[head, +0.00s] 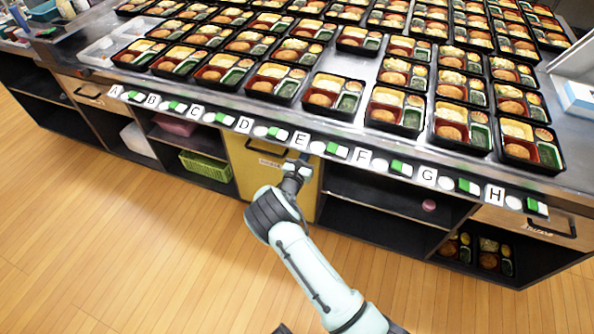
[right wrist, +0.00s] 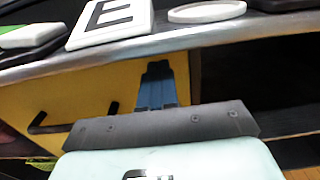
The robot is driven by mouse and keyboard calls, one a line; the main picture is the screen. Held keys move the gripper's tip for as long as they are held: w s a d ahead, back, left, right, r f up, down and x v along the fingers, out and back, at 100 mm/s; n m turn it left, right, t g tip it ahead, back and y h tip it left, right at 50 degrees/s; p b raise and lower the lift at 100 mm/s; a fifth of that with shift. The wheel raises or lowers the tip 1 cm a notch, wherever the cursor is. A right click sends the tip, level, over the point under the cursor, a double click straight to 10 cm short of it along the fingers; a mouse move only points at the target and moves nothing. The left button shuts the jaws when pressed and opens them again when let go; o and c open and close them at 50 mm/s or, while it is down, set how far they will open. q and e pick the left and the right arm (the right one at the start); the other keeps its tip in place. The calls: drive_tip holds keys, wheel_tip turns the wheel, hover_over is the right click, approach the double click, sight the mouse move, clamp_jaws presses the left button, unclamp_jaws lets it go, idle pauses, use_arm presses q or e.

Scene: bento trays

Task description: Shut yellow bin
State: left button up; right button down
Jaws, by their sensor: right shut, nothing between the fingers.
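The yellow bin (head: 245,172) is below the counter edge, under the letters D and E. Its front looks about flush with the cabinet, with no clear gap at its top. A black handle (head: 265,155) is on its front, and the handle (right wrist: 55,125) also shows in the right wrist view. My right gripper (head: 301,160) is at the right part of the yellow front, just under the counter edge. Its blue fingers (right wrist: 156,70) are shut and empty, pointing at the yellow panel; whether they touch it I cannot tell. My arm hides part of the bin. My left gripper is out of view.
The metal counter (head: 345,128) above holds many bento trays and a row of letter cards with green switches. Open dark shelves (head: 385,205) lie to the right of the bin. A green basket (head: 206,166) is on the shelf to the left. The wooden floor (head: 120,240) in front is clear.

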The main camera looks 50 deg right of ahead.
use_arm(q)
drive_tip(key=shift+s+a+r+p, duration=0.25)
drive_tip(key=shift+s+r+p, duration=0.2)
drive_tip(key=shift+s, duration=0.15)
use_arm(e)
drive_tip(key=v, duration=1.1)
drive_tip(key=shift+s+a, duration=0.15)
drive_tip(key=shift+a, duration=0.1)
drive_tip(key=shift+f, duration=0.1)
